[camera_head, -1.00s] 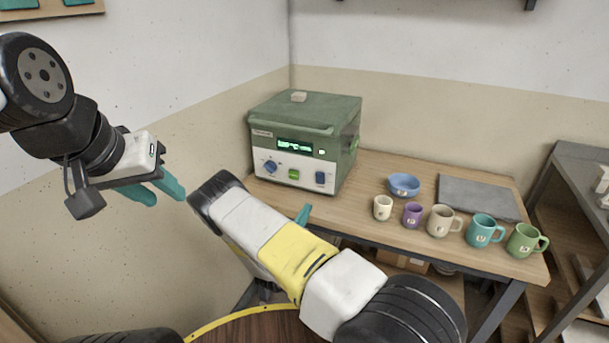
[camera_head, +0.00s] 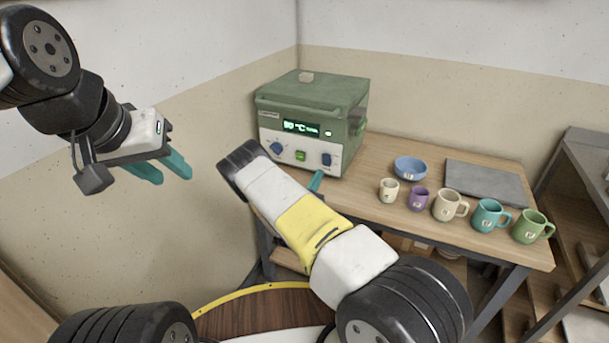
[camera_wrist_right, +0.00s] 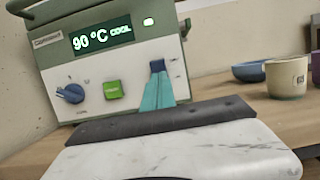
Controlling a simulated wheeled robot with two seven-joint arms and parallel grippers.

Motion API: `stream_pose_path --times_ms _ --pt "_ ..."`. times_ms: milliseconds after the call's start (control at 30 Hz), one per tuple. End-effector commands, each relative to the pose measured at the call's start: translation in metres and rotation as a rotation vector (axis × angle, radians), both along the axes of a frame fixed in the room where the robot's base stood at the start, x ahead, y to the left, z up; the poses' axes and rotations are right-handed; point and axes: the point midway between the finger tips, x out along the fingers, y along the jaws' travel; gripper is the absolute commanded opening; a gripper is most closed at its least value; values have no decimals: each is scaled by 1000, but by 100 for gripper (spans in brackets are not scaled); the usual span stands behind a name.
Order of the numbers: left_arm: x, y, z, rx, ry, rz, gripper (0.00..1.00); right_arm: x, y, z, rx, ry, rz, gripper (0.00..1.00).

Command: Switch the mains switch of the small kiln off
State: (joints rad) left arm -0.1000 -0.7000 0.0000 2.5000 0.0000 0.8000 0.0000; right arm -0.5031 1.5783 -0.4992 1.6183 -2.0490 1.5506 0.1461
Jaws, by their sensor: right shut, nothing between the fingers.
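The small green kiln (camera_head: 312,95) stands on the table with its pale control panel facing me. Its display reads 90 °C COOL in the right wrist view (camera_wrist_right: 100,37). My left gripper (camera_head: 176,172) is open and empty, far left of the kiln.
A blue knob (camera_wrist_right: 70,94) and a green button (camera_wrist_right: 113,89) sit left of the switch. A blue bowl (camera_head: 410,168), several mugs (camera_head: 446,205) and a grey slab (camera_head: 485,182) are on the table (camera_head: 375,152) to the right. A shelf rack (camera_head: 585,170) stands at far right.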

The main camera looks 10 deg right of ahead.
Motion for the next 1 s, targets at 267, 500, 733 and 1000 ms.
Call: stream_pose_path --times_ms 267,500,733,1000 --pt "0 0 0 0 0 0 36 36 -26 14 3 -2 -2 0" --pt "0 0 0 0 0 0 36 46 -31 17 0 0 -1 0" --pt "0 0 0 0 0 0 36 46 -31 17 1 1 0 0" --pt "0 0 0 0 0 0 36 52 -34 22 44 63 0 0"
